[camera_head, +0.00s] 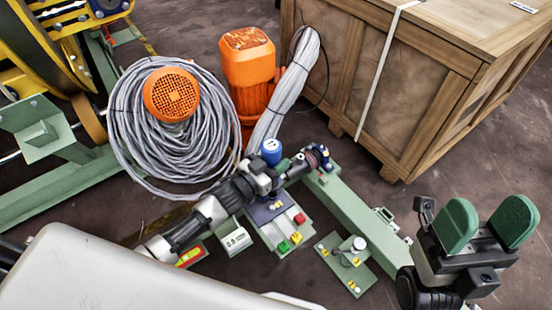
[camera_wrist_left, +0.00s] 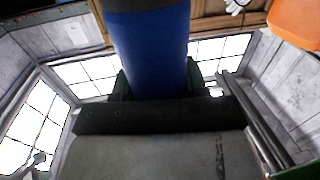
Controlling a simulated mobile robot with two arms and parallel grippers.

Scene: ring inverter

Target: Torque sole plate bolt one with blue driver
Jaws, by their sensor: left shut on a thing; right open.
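My left gripper (camera_head: 272,172) is shut on the blue driver, whose round blue top (camera_head: 271,150) shows in the head view. In the left wrist view the driver's thick blue body (camera_wrist_left: 152,50) stands between the green finger pads. The driver's lower end and tip are hidden. The green sole plate beam (camera_head: 355,205) runs to the right of the left gripper, with a dark blue fitting (camera_head: 319,157) at its far end. I cannot tell which bolt is bolt one. My right gripper (camera_head: 488,224) is open and empty at the lower right.
A green plate with coloured blocks (camera_head: 284,228) lies below the left gripper. A small green plate with a knob (camera_head: 345,262) lies right of it. A grey cable coil (camera_head: 133,150), orange motor (camera_head: 248,65) and wooden crate (camera_head: 410,75) stand behind.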

